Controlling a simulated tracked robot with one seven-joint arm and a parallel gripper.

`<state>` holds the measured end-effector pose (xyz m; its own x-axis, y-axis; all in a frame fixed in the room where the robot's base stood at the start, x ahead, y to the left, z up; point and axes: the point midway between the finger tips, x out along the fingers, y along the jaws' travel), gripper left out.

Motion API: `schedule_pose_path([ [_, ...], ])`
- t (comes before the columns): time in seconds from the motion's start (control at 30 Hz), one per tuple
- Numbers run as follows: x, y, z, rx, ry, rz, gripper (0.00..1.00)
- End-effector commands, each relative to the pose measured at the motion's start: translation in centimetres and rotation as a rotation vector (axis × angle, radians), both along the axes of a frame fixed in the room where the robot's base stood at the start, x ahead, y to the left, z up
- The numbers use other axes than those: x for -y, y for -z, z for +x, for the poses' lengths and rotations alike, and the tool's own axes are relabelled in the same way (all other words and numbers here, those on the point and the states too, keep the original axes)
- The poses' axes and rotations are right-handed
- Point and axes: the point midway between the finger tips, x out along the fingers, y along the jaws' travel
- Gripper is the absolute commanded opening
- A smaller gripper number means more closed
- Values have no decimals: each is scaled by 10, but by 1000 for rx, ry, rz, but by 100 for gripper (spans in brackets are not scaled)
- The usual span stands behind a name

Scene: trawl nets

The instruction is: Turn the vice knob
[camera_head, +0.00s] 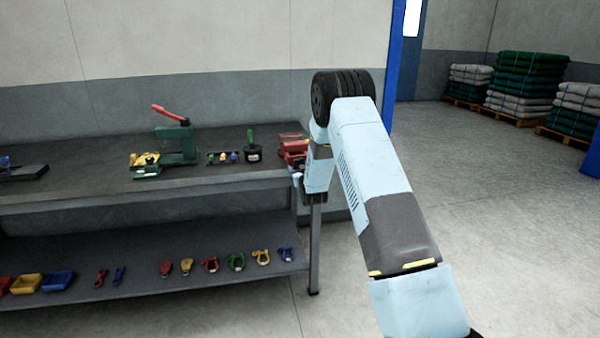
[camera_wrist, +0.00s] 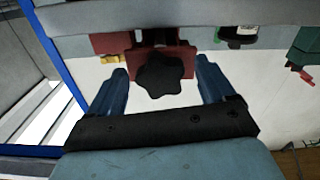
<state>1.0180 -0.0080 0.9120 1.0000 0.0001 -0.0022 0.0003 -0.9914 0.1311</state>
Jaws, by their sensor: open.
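The red vice (camera_head: 293,149) sits at the right end of the workbench in the head view, partly hidden by my arm. In the wrist view the vice (camera_wrist: 180,54) is at the top middle, with its black star-shaped knob (camera_wrist: 164,75) in front. My gripper (camera_wrist: 162,66) is open, its two blue fingers apart on either side of the knob in the picture. The knob appears between the fingers; I cannot tell whether they touch it or how deep it sits. The knob and my gripper are hidden in the head view.
The workbench (camera_head: 80,186) carries a green tool with a red lever (camera_head: 177,142), a dark pot (camera_head: 253,153) and small coloured items. The lower shelf (camera_head: 190,289) holds bins and several shackles. A blue post (camera_head: 393,60) stands behind my arm.

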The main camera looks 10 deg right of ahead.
Motion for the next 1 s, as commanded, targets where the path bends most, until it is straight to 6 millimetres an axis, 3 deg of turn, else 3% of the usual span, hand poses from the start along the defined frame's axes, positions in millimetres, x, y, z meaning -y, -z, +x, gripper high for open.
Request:
schedule_pose_path([
  [0.27,0,0,-28,-1,0,0,83],
  [0.7,0,1,-112,-2,0,0,83],
  [1.0,0,2,-136,-3,0,0,83],
])
